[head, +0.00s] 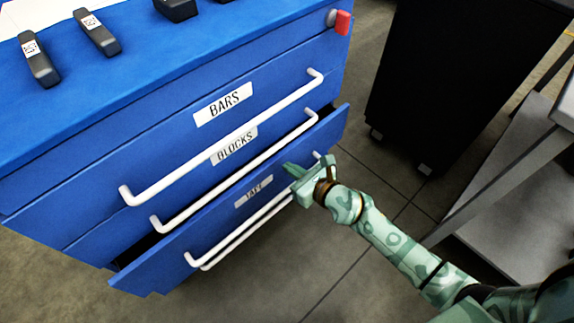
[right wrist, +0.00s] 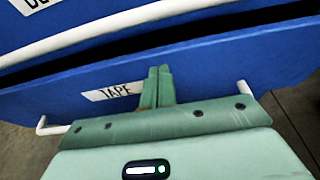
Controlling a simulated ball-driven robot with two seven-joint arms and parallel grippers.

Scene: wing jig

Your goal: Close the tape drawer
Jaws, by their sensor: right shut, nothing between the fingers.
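The tape drawer (head: 222,222) is a blue drawer low in the blue cabinet, with a white TAPE label (head: 254,191) and a white bar handle (head: 232,236). It stands partly open, with a dark gap behind its front. My right gripper (head: 292,170) is shut and empty at the right part of the drawer front. In the right wrist view its closed fingers (right wrist: 158,86) lie over the drawer front (right wrist: 215,72), just right of the label (right wrist: 113,92). I cannot tell whether they touch it. The gripper body hides much of the handle there. My left gripper is not in view.
Above are the BLOCKS drawer (head: 185,195) and the BARS drawer (head: 165,150), each with a white handle. Black devices (head: 97,33) lie on the cabinet top. A black cabinet (head: 445,70) and a grey shelf (head: 510,190) stand to the right. Open floor (head: 340,255) lies in front.

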